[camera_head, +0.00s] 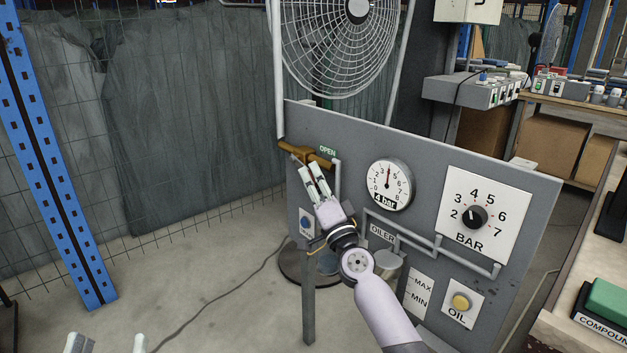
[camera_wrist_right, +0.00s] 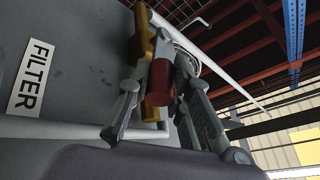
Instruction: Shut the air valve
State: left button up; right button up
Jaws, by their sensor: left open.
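The air valve has a yellow-orange handle (camera_head: 306,153) at the upper left of the grey panel, beside the green OPEN label (camera_head: 328,151). My right gripper (camera_head: 314,178) is at the valve, just below the handle. In the right wrist view, the yellow handle (camera_wrist_right: 158,85) and a red cylindrical part (camera_wrist_right: 161,82) lie between the fingers of my right gripper (camera_wrist_right: 163,85). The fingers are apart, but whether they press on these parts is unclear. My left gripper (camera_head: 108,343) is at the bottom left edge, open and empty, with only its fingertips showing.
The grey panel (camera_head: 415,140) carries a pressure gauge (camera_head: 389,185), a BAR knob (camera_head: 472,216), pipes and a yellow OIL button (camera_head: 461,301). A fan (camera_head: 340,45) stands behind it. A blue post (camera_head: 50,150) rises left. A workbench (camera_head: 590,290) is at right. Floor left of the panel is mostly clear.

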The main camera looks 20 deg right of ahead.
aim_at(318, 188)
jog(key=o, duration=0.5)
jog(key=shift+s+f, duration=0.1)
jog(key=shift+s, duration=0.05)
jog(key=v, duration=0.5)
jog(key=shift+s, duration=0.2)
jog(key=s, duration=1.1)
jog(key=shift+s+d, duration=0.15)
jog(key=shift+d, duration=0.25)
jog(key=shift+c, duration=0.3)
